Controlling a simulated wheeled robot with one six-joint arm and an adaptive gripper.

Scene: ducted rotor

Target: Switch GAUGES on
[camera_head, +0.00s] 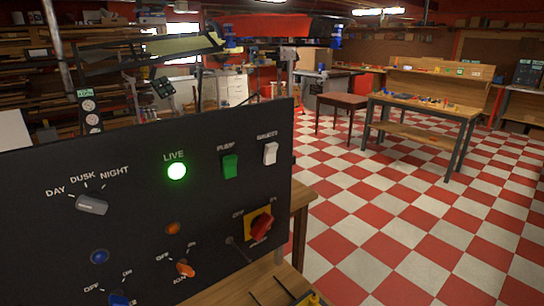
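A dark control panel (135,180) fills the lower left, seen at a slant. The GAUGES switch is a white rocker (270,153) near the panel's upper right corner, under a small label that looks like GAUGES. I cannot tell which way the rocker is tipped. A green rocker (230,166) labelled PUMP is just left of it. Further left a round green lamp (177,171) under LIVE is lit. My gripper cannot be made out in this view.
The panel also has a grey DAY/DUSK/NIGHT knob (92,204), a red rotary switch (261,226) on a yellow plate, an orange knob (185,268) and a blue knob (119,298). A wooden workbench (425,105) stands behind right. Checkered floor (400,230) is clear at right.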

